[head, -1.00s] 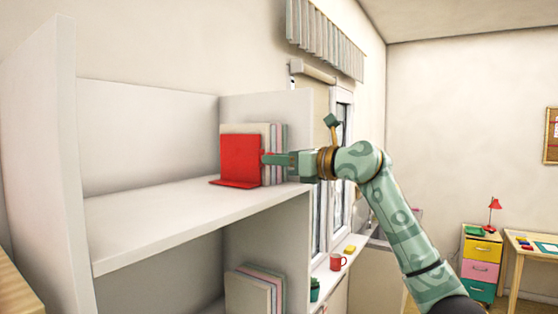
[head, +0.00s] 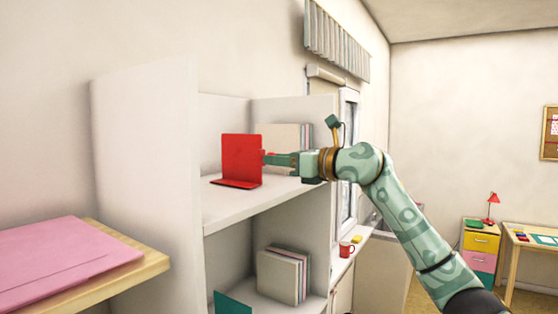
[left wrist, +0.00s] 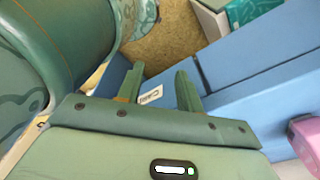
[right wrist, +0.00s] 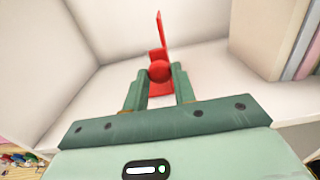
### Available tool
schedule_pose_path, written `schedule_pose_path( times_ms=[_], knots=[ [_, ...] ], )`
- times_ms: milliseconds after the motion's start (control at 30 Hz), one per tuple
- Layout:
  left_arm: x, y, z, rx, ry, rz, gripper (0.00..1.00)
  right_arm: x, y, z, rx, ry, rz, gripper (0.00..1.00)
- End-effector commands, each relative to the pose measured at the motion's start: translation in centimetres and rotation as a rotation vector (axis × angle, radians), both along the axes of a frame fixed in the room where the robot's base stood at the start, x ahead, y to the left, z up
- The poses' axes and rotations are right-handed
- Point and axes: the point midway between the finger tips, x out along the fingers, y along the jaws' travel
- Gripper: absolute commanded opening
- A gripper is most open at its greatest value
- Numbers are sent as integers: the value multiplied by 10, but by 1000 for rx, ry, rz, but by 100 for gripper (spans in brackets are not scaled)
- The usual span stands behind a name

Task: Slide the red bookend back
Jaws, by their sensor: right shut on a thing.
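The red bookend (head: 241,158) stands upright on the upper white shelf (head: 225,207), with its flat foot on the board. My right gripper (head: 267,158) reaches in from the right and is shut on the bookend's round red knob. In the right wrist view the knob (right wrist: 159,71) sits between the fingertips, with the bookend's thin upright plate (right wrist: 160,32) behind it. Several books (head: 287,137) stand behind the bookend, against the shelf's far wall, and a gap shows between. My left gripper (left wrist: 156,90) shows only in the left wrist view, open and empty.
Books (head: 283,275) and a teal item (head: 233,303) are on the lower shelf. A pink mat (head: 65,257) lies on a wooden top at left. A red mug (head: 346,249) stands on the sill. The upper shelf left of the bookend is clear.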

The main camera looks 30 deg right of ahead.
Motion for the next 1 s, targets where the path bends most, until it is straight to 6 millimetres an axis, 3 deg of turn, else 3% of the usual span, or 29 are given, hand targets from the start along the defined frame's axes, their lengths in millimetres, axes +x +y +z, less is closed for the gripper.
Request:
schedule_pose_path(
  times_ms=[67, 100, 167, 567, 667, 1000],
  knots=[
    [4, -5, 0, -7, -7, -1, 36, 0, 0, -1, 0, 2, -1, 0],
    [5, -6, 0, -8, -9, -1, 36, 1, -1, -1, 0, 2, -1, 32],
    [5, -5, 0, -7, -8, -1, 36, 1, -1, -1, 0, 2, -1, 48],
    [0, 3, -5, 4, 0, -2, 36, -7, -6, -2, -1, -1, -4, 48],
    [0, 4, -15, 5, 1, -1, 36, -22, -15, -4, -3, -2, -5, 48],
    [-2, 4, -52, 6, 4, 0, 36, -101, -61, -6, -2, 2, -6, 48]
  ],
)
